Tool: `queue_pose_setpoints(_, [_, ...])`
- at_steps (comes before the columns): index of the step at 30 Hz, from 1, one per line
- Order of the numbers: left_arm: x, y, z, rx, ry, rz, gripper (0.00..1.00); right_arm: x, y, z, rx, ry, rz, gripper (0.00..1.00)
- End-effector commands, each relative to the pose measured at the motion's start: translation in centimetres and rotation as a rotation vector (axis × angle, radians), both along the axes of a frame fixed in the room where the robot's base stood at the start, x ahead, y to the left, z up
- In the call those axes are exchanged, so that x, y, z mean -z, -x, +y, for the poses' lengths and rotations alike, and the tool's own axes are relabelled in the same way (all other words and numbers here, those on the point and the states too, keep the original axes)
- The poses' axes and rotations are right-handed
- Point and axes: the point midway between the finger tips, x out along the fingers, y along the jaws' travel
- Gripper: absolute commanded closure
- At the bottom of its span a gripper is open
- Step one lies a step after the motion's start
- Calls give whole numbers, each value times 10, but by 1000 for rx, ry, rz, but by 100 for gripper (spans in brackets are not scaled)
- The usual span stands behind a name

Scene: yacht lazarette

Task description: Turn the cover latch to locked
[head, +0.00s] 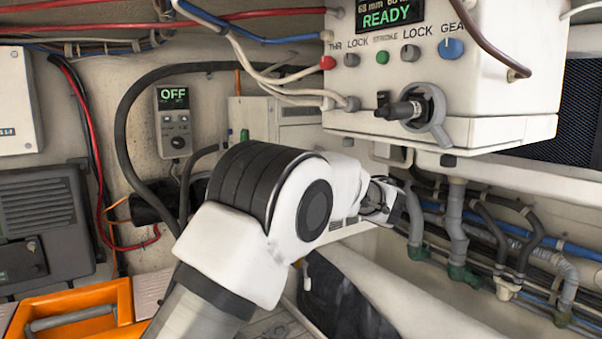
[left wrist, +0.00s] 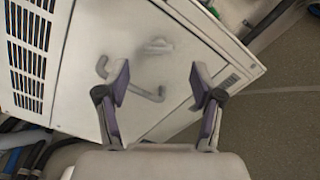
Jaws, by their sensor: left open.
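A white control box (head: 450,80) hangs at the upper right of the head view. On its lower front is a grey round fitting with a black lever (head: 405,108); I cannot tell whether this is the cover latch. My left arm reaches under the box, and its fingers are mostly hidden in the head view. In the left wrist view my left gripper (left wrist: 159,75) is open and empty. It faces a pale panel (left wrist: 85,75) with a small raised white fitting (left wrist: 157,46) and a bent grey handle (left wrist: 140,92) between and beyond the fingers. Contact is not visible. My right gripper is out of view.
Hoses and pipes (head: 480,230) run along the wall below the box. A grey controller reading OFF (head: 174,120) is on the wall at left. An orange case (head: 110,300) stands at lower left. Open floor (left wrist: 275,120) lies right of the panel.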

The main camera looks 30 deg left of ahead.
Motion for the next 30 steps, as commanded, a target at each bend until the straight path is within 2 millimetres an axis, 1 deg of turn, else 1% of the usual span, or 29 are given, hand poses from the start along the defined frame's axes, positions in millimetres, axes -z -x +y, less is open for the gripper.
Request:
queue_pose_setpoints(1, [-6,-4,11,-3,5,2,33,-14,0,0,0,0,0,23])
queue_pose_setpoints(3, [-6,-9,24,-3,5,2,33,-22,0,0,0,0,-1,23])
queue_pose_setpoints(7, [-4,-17,43,-1,5,3,33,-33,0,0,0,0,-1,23])
queue_pose_setpoints(11, [0,-20,50,0,4,3,33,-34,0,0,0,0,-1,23])
queue_pose_setpoints(16, [1,-20,50,0,4,3,33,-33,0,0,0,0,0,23])
queue_pose_setpoints(17, [1,-20,50,0,4,3,37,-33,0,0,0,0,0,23])
queue_pose_setpoints(18, [1,-20,50,0,4,3,51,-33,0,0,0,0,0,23])
queue_pose_setpoints(20, [1,-20,50,0,4,3,72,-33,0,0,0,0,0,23])
queue_pose_setpoints(21, [1,-20,50,0,5,3,86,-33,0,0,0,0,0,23])
queue_pose_setpoints(22, [1,-20,50,0,5,3,93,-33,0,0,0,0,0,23])
queue_pose_setpoints(30, [3,-20,50,0,1,12,93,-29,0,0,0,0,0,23])
